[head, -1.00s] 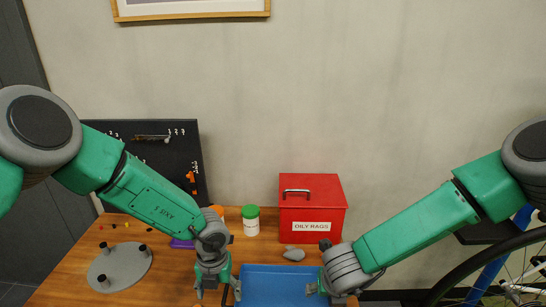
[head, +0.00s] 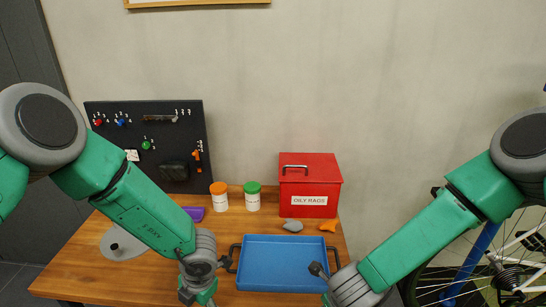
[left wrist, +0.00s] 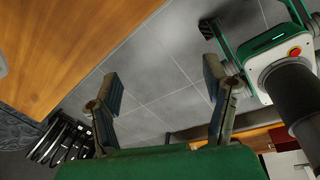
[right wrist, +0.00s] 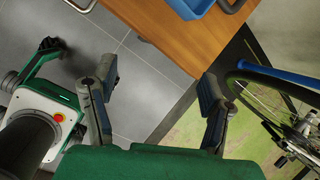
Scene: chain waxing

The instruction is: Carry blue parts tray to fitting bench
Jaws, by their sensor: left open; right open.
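The blue parts tray (head: 280,262) lies flat on the wooden bench, near its front edge in the head view. It has a dark handle at its left end and another at its right end, and looks empty. A corner of it shows at the top of the right wrist view (right wrist: 188,8). My left gripper (left wrist: 160,88) is open and empty, with floor between its fingers; in the head view it is low, left of and nearer than the tray. My right gripper (right wrist: 160,86) is open and empty, off the bench edge; its fingertips are out of the head view.
On the wooden bench (head: 165,262) stand a red oily rags box (head: 310,187), an orange-lidded jar (head: 219,197) and a green-lidded jar (head: 253,198). A grey stone-like lump (head: 292,226) lies behind the tray. A bicycle (head: 500,265) stands at the right.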

